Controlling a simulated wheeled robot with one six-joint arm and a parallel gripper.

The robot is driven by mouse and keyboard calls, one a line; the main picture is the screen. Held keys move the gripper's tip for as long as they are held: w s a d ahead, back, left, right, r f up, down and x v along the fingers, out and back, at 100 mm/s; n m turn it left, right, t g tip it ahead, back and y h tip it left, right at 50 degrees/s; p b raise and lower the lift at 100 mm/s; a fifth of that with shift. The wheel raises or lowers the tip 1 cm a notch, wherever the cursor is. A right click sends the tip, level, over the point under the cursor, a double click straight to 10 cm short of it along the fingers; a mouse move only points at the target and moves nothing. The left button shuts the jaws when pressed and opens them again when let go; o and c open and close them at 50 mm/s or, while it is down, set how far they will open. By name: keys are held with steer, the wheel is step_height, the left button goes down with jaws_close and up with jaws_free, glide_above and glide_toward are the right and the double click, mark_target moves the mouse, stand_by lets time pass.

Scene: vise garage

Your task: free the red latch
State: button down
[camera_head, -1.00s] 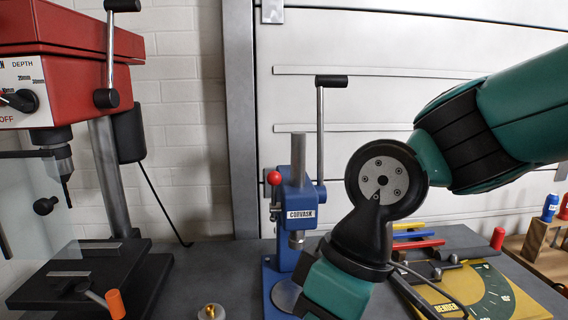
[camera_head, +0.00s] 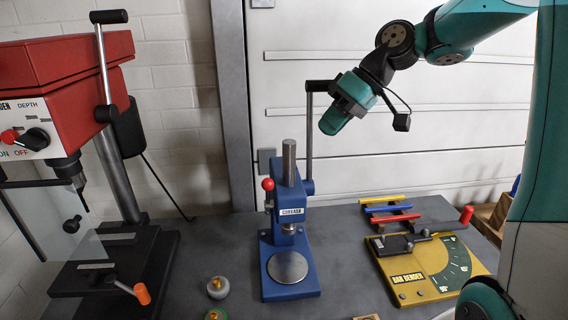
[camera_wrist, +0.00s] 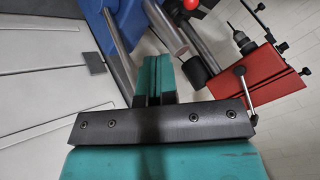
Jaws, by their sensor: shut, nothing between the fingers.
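The red latch shows as a red ball knob (camera_head: 268,184) on the left side of the blue arbor press (camera_head: 291,260), beside its upright steel ram. My gripper (camera_head: 330,125) is up and to the right of the knob, in front of the white door, apart from the press. Its teal fingers (camera_wrist: 155,75) are together with nothing between them. In the wrist view the knob (camera_wrist: 191,4) shows at the top edge, partly cut off, beyond the fingers with the press's steel bars near it.
The press's black-handled lever (camera_head: 310,135) rises close to my gripper. A red drill press (camera_head: 65,75) stands left. A yellow bar bender (camera_head: 425,275) with coloured bars is right. Small weights (camera_head: 218,288) lie on the grey bench in front.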

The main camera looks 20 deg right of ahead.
steer(key=shift+a+f, duration=0.1)
steer(key=p, duration=0.2)
glide_toward(268, 198)
steer(key=shift+w+d+f, duration=0.2)
steer(key=shift+w+d, duration=0.6)
steer(key=shift+w, duration=0.3)
steer(key=a, duration=0.1)
steer(key=a+p, duration=0.1)
steer(key=a+f, duration=0.1)
steer(key=shift+s+a+p, duration=0.1)
steer(key=shift+s+p, duration=0.2)
steer(key=shift+s, duration=0.05)
steer(key=shift+a+f, duration=0.3)
steer(key=shift+a, duration=0.15)
steer(key=shift+d+f, duration=0.1)
